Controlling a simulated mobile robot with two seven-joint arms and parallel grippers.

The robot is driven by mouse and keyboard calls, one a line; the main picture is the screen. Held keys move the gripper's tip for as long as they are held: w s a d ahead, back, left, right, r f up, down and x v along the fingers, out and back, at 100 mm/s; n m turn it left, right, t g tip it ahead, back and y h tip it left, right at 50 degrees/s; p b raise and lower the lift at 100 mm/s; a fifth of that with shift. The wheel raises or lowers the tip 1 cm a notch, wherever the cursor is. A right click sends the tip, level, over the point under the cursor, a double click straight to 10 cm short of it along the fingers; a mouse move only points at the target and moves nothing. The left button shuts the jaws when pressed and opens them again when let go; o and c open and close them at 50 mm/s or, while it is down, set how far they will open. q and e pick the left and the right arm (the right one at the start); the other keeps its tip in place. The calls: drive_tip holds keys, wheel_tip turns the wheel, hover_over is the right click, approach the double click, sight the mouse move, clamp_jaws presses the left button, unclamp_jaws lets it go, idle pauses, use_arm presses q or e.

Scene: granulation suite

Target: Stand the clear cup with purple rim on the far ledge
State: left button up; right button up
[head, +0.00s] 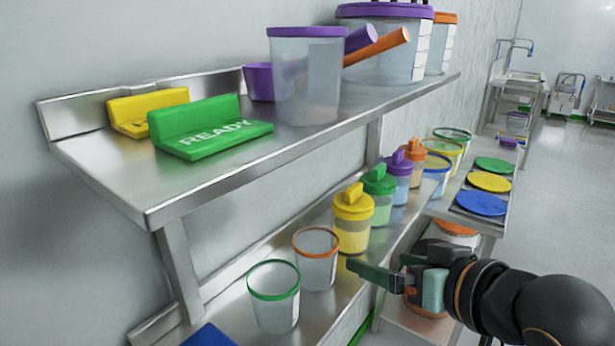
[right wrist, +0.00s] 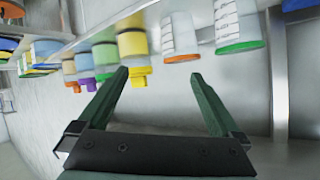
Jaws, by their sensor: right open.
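A clear cup with a purple rim (head: 305,85) stands upright on the upper steel shelf (head: 190,185) in the head view, in front of a larger purple-lidded tub. I see no purple-rimmed cup in the right wrist view. Which surface is the far ledge, I cannot tell for sure; a lower ledge (head: 455,215) runs at the far right. My right gripper (head: 378,266) is open and empty, below and to the right of the cup, beside the lower shelf. Its open fingers also show in the right wrist view (right wrist: 157,78). My left gripper is out of view.
Green-rimmed (head: 274,310) and orange-rimmed (head: 316,270) cups stand on the lower shelf, with yellow-lidded (head: 352,230) and other lidded jars beyond. A purple scoop (head: 258,82), the large tub (head: 385,50) and a green READY sign (head: 210,135) crowd the upper shelf. Open floor lies right.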

wheel_tip(320, 180, up, 12)
drive_tip(key=s+a+n+t+y, duration=0.2)
drive_tip(key=a, duration=0.1)
drive_tip(key=n+t+y, duration=0.1)
drive_tip(key=n, duration=0.1)
approach(327, 91)
drive_tip(key=shift+t, duration=0.3)
drive_tip(key=b+x, duration=0.1)
drive_tip(key=x, duration=0.6)
drive_tip(key=shift+w+a+f, duration=0.15)
drive_tip(key=shift+a+f, duration=0.05)
drive_tip(key=shift+x, duration=2.95)
drive_tip(key=shift+a+r, duration=0.1)
drive_tip(key=shift+r, duration=0.05)
drive_tip(key=shift+c, duration=0.2)
drive_tip(key=c, duration=1.2)
